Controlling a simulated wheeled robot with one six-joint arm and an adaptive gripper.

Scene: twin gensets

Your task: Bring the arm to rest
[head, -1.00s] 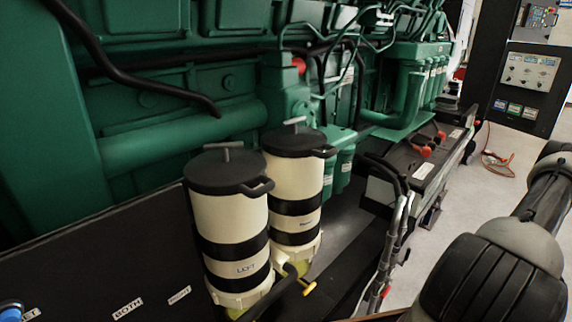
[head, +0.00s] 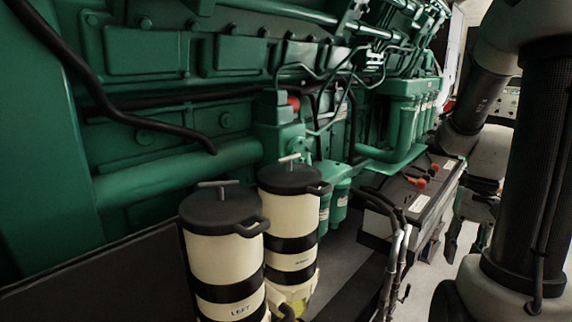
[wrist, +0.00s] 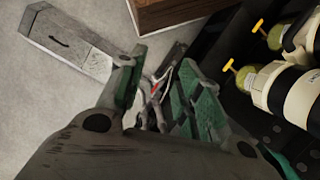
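My arm rises along the right side of the head view and bends down. My gripper (head: 468,232) hangs at its end, pointing downward beside the battery box, partly cut by the arm column. In the wrist view my gripper (wrist: 155,82) shows two green-padded fingers set apart. I see nothing held between them, only a grey hose or handle end with a red mark beyond them.
Two cream filter canisters with black lids, the left one (head: 222,240) and the right one (head: 290,215), stand before the green engine (head: 215,110).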

